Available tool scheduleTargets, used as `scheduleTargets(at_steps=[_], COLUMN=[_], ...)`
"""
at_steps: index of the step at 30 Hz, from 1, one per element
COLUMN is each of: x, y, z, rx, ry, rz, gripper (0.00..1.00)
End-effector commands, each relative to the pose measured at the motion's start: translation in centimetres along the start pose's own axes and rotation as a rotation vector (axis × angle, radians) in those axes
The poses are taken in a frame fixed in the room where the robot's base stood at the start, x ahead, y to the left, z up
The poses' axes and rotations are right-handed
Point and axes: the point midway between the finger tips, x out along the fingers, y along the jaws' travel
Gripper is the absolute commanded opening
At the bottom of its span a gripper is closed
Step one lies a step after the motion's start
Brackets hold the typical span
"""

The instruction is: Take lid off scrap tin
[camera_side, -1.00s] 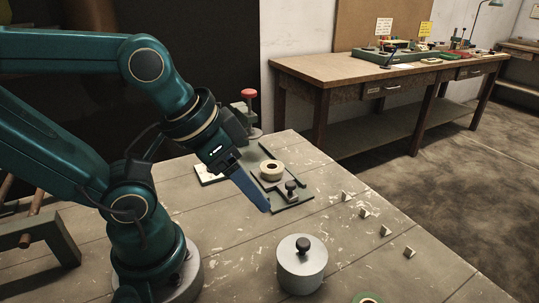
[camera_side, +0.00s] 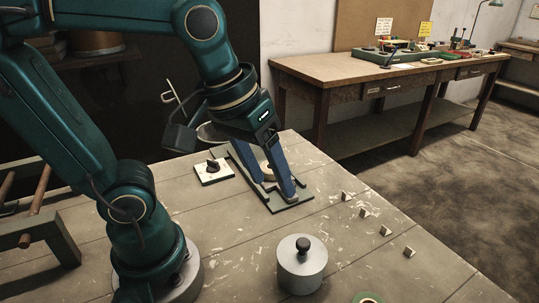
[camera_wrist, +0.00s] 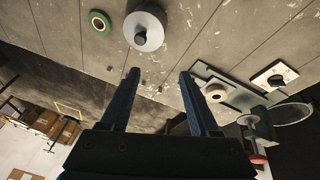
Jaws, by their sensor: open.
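The scrap tin (camera_side: 302,275) is a grey cylinder near the front of the table. Its lid (camera_side: 289,249) is on it, with a black knob (camera_side: 303,244) on top. In the wrist view the lid (camera_wrist: 133,31) and knob (camera_wrist: 140,38) show at the upper middle, beyond my fingertips. My gripper (camera_side: 278,190) is open and empty, fingers pointing down over the green plate fixture, behind the tin and clear of it. In the wrist view my gripper (camera_wrist: 158,74) shows its two blue fingers wide apart.
Several small blocks (camera_side: 385,231) line the right edge. A green ring (camera_side: 368,298) lies at the front.

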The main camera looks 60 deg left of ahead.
Motion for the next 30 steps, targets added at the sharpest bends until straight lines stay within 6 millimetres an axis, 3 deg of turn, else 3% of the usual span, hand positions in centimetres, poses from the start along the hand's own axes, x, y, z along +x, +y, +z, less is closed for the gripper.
scheduleTargets(at_steps=[6, 13, 30], x=[2.3, 5.2, 10.5], y=[2.8, 4.7, 4.3], z=[-1.2, -0.9, 1.4], rx=[-0.096, -0.080, -0.051], ry=[-0.164, -0.278, -0.319], rz=[-0.064, -0.128, -0.152], gripper=[0.62, 0.62, 0.62])
